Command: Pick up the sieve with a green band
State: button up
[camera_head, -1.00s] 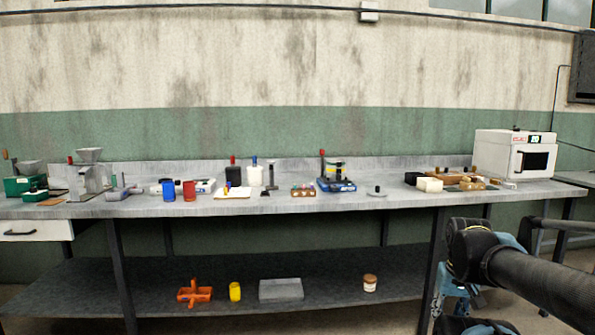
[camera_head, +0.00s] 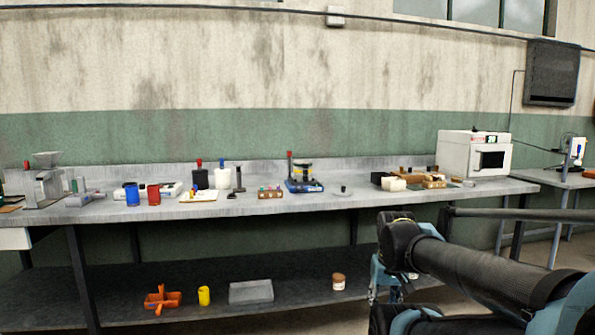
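I cannot make out a sieve with a green band for certain. A blue-based device (camera_head: 305,186) with a red-topped post stands on the long grey bench, right of the middle. It holds a small round stack (camera_head: 304,172) with a yellow band and dark parts; no green band shows there. My arm reaches in from the lower right, in front of the bench. A light blue part low behind its dark joint may be my gripper (camera_head: 384,284). It is partly hidden, and its fingers are too unclear to read. It is well apart from the things on the bench.
The grey bench (camera_head: 275,206) also bears a blue cup (camera_head: 132,194), a red cup (camera_head: 153,195), bottles and small blocks. A white oven (camera_head: 474,154) stands at its right end. The lower shelf holds an orange caddy (camera_head: 162,299) and a yellow cup (camera_head: 204,296). A second table (camera_head: 565,182) stands at right.

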aim_at(299, 164)
jog(key=i, duration=0.95)
jog(key=z, duration=0.05)
